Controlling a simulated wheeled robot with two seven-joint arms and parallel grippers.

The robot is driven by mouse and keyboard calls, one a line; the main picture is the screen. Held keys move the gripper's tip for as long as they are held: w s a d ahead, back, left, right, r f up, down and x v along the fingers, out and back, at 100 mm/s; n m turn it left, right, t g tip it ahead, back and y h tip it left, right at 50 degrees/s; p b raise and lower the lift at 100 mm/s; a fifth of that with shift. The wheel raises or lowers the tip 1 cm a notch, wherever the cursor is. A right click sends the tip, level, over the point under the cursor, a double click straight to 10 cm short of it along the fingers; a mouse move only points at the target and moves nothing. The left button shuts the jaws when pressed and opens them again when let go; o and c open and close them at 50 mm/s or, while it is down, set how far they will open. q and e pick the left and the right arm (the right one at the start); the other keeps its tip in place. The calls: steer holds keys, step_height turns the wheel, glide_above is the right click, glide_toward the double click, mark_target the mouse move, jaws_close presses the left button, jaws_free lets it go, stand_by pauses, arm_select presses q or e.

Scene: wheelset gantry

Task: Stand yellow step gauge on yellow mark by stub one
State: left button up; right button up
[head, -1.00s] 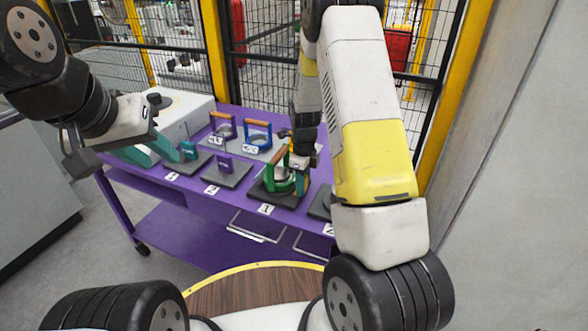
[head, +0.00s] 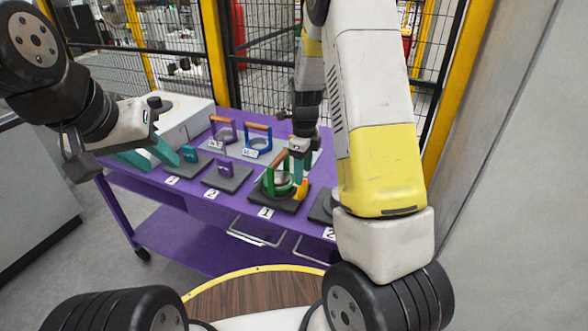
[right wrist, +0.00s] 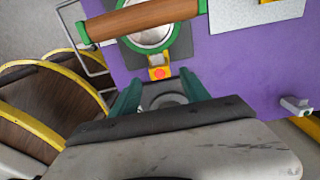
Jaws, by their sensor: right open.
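The yellow step gauge (head: 301,188) stands at the right side of the green ring stub with a wooden handle (head: 272,180), on the dark plate labelled 1. In the right wrist view the gauge (right wrist: 158,69) shows yellow with a red spot, just below the green ring (right wrist: 152,40). The yellow mark cannot be made out apart from the gauge. My right gripper (head: 299,170) is just behind and above the gauge; in the wrist view its green fingers (right wrist: 160,95) are spread with nothing between them. My left gripper (head: 163,162) is at the cart's left side, its teal fingers apart and empty.
A white box (head: 185,112) stands at the back left. Mesh fencing (head: 270,80) closes off the back.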

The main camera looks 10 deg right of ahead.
step_height(320, 180, up, 5)
steer(key=shift+f, duration=0.15)
steer(key=s+a+r+n+t+y, duration=0.1)
steer(key=s+r+n+t, duration=0.2)
steer(key=s+r+n, duration=0.7)
steer(key=s+a+r+n+t+y, duration=0.1)
steer(key=s+r+n+t, duration=0.2)
steer(key=s+r+n, duration=0.6)
steer(key=s+n, duration=0.5)
steer(key=n, duration=0.1)
steer(key=shift+s+r, duration=0.15)
steer(key=shift+r, duration=0.25)
